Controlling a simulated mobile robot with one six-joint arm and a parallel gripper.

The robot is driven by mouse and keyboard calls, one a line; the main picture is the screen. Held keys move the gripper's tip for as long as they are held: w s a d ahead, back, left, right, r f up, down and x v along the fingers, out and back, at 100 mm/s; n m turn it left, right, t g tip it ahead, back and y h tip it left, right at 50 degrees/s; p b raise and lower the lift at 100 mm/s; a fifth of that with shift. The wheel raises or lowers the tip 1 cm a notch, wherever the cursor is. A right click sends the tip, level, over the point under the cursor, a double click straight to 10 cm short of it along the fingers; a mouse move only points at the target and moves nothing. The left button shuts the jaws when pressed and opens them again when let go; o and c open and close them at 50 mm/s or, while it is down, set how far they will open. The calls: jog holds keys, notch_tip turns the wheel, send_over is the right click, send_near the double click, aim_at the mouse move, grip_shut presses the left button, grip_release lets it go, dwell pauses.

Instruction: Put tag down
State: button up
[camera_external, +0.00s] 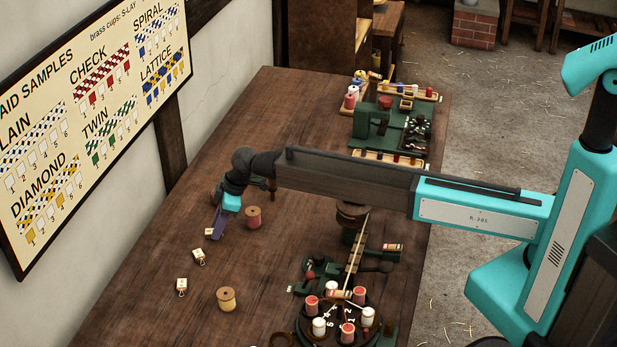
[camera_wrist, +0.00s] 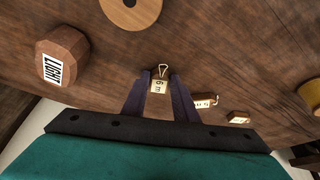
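A small pale tag (camera_external: 209,232) with a wire loop is at the tips of my gripper (camera_external: 217,222) on the left part of the dark wooden table (camera_external: 190,200). In the wrist view the tag (camera_wrist: 160,86) reads "6 m" and sits between the two dark purple fingers (camera_wrist: 160,78), one close on each side. They look closed on it. It is low at the tabletop; I cannot tell whether it touches the wood. Two more tags, one (camera_external: 198,256) nearer and another (camera_external: 181,287) beyond it toward the front, lie on the table; they also show in the wrist view (camera_wrist: 205,100) (camera_wrist: 238,117).
A wooden block marked "LIGHT" (camera_wrist: 62,58) stands left in the wrist view. A braiding machine with bobbins (camera_external: 340,315) is at front right. A sample board (camera_external: 95,110) hangs on the wall.

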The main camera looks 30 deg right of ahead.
jog(key=shift+o, duration=1.2)
jog(key=shift+r, duration=0.1)
jog(key=shift+r, duration=0.15)
jog(key=b+v, duration=0.2)
jog(key=v, duration=1)
